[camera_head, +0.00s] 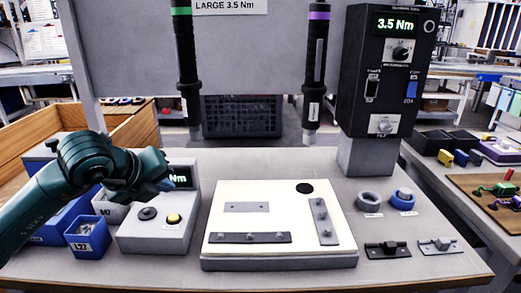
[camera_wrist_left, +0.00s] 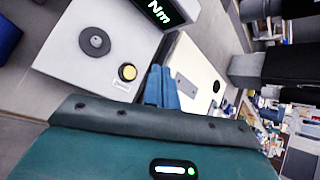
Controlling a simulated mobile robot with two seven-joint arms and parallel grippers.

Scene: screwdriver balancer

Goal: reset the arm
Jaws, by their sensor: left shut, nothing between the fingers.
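My left arm comes in from the left in the head view. Its gripper (camera_head: 160,187) is above the left control box (camera_head: 160,234), in front of its display. The blue fingers are together with nothing between them. In the left wrist view the shut fingers (camera_wrist_left: 161,86) point toward the cream work board (camera_wrist_left: 197,62), beside the box with the black knob (camera_wrist_left: 94,42) and yellow button (camera_wrist_left: 127,72). My right gripper is in neither view.
Two hanging screwdrivers, green-banded (camera_head: 187,70) and purple-banded (camera_head: 315,70), hang above the cream board (camera_head: 281,220). A black controller (camera_head: 385,75) reading 3.5 Nm stands at right. Blue bins (camera_head: 88,237) sit at left. Rings (camera_head: 368,201) and small clamps (camera_head: 388,249) lie at right.

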